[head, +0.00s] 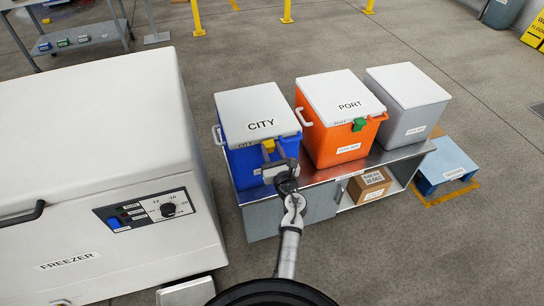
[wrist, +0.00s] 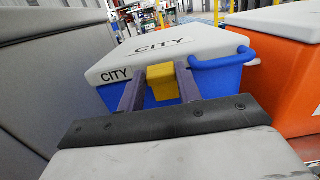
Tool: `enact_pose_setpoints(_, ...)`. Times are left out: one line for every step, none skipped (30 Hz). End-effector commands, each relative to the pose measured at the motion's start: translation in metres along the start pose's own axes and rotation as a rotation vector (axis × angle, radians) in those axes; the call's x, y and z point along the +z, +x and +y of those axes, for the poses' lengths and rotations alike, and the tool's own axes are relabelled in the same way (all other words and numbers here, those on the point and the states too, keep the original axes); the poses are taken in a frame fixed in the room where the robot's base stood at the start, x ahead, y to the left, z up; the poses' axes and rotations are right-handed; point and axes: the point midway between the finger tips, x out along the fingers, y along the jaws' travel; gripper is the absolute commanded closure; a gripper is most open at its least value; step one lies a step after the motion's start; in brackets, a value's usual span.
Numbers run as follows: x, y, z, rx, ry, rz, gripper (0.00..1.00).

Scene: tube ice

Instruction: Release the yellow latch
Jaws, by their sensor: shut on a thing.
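The yellow latch (head: 268,145) is on the front of the blue cooler (head: 246,162), just under its white lid (head: 257,101) marked CITY. The lid looks closed. My gripper (head: 268,153) reaches the cooler's front from below. In the wrist view, my gripper (wrist: 160,88) has its two fingers on either side of the yellow latch (wrist: 162,82) and is shut on it. The blue cooler (wrist: 220,78) fills the middle of that view, and its lid (wrist: 165,45) lies flat. The latch's lower part is partly hidden by the gripper in the head view.
An orange PORT cooler (head: 335,136) with a green latch (head: 359,125) stands close on the right, then a grey cooler (head: 408,112). All stand on a metal bench (head: 316,178). A large white freezer (head: 110,190) is at left. Open floor (head: 420,260) lies at front right.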

Motion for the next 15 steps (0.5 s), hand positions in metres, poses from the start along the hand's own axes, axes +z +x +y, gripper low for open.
enact_pose_setpoints(-0.0090,-0.0014,-0.0001,-0.001,-0.001,-0.016,0.89)
enact_pose_setpoints(-0.0094,-0.0019,-0.0001,0.000,-0.001,-0.024,0.89)
enact_pose_setpoints(-0.0095,-0.0025,0.0000,0.000,-0.001,-0.037,0.89)
enact_pose_setpoints(-0.0097,-0.0030,0.0000,0.000,-0.001,-0.046,0.89)
enact_pose_setpoints(-0.0103,-0.0034,0.0000,0.000,-0.001,-0.054,0.89)
enact_pose_setpoints(-0.0108,-0.0040,0.0000,0.000,-0.002,-0.065,0.89)
enact_pose_setpoints(-0.0109,-0.0044,0.0000,0.000,-0.002,-0.074,0.89)
enact_pose_setpoints(-0.0112,-0.0048,0.0000,0.000,-0.001,-0.083,0.89)
enact_pose_setpoints(-0.0118,-0.0053,-0.0001,0.000,0.000,-0.095,0.89)
enact_pose_setpoints(-0.0122,-0.0057,-0.0001,0.000,-0.001,-0.103,0.89)
enact_pose_setpoints(-0.0125,-0.0061,-0.0001,-0.001,-0.001,-0.112,0.89)
enact_pose_setpoints(-0.0127,-0.0066,-0.0001,-0.001,-0.002,-0.123,0.89)
enact_pose_setpoints(-0.0131,-0.0070,-0.0001,-0.001,-0.001,-0.132,0.89)
enact_pose_setpoints(-0.0134,-0.0074,-0.0001,-0.001,-0.001,-0.140,0.89)
enact_pose_setpoints(-0.0136,-0.0080,-0.0001,-0.001,-0.002,-0.151,0.89)
